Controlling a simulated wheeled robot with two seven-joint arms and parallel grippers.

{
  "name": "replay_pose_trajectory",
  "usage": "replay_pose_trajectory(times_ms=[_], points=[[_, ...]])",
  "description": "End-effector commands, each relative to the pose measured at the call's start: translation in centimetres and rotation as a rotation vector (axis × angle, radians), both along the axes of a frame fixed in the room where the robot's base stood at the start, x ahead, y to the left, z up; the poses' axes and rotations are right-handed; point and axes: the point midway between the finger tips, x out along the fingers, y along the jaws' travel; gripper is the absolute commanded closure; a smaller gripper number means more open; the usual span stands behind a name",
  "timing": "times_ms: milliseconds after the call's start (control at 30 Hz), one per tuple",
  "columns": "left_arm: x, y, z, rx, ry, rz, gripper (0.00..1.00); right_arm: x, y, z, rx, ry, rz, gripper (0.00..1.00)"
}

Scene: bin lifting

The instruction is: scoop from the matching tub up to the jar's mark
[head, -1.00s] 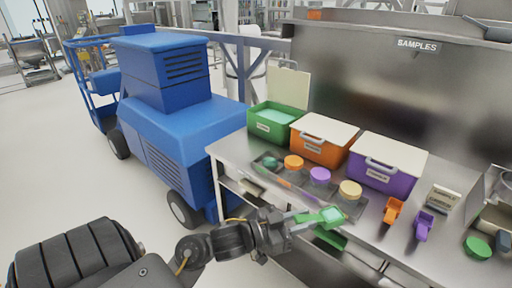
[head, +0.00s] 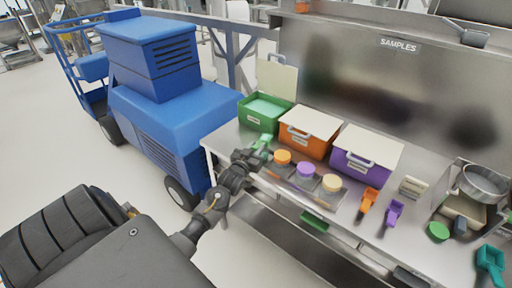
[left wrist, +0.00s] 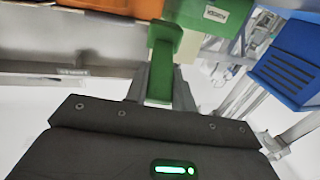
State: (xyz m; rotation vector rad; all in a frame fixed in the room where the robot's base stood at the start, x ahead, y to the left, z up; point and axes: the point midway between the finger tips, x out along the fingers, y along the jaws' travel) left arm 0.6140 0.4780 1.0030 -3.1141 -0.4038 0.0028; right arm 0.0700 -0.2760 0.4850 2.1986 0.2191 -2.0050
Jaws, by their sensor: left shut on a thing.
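My left gripper (head: 247,163) is shut on the handle of a green scoop (head: 262,143), which shows between the fingers in the left wrist view (left wrist: 160,50). The scoop is at the table's left end, just in front of the open green tub (head: 258,122); whether it touches the tub is unclear. The tub holds pale green material and its lid stands up behind. It also shows in the left wrist view (left wrist: 194,20). Jars with orange (head: 283,157), purple (head: 305,170) and yellow (head: 331,183) tops stand in a row. The gripper hides the row's left end. My right gripper is out of view.
Closed orange (head: 305,145) and purple (head: 360,168) tubs stand right of the green one. Orange (head: 368,200) and purple (head: 393,213) scoops, a green disc (head: 438,231) and a teal scoop (head: 490,260) lie further right. A blue vehicle (head: 165,110) stands left of the table.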

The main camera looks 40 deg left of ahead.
Motion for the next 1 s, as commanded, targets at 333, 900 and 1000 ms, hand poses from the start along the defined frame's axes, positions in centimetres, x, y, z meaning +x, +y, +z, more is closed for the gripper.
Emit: replay_pose_trajectory(times_ms=[333, 900, 1000], points=[[-0.1, 0.5, 0.5, -0.334, -0.09, -0.001, 0.95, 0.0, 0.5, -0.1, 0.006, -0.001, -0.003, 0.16], [-0.6, 2.2, -0.4, -1.16, -0.305, -0.001, 0.95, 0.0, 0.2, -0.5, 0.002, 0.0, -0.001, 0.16], [-0.6, 2.4, -0.6, -1.231, -0.324, -0.002, 0.95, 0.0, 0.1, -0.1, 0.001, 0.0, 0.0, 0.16]])
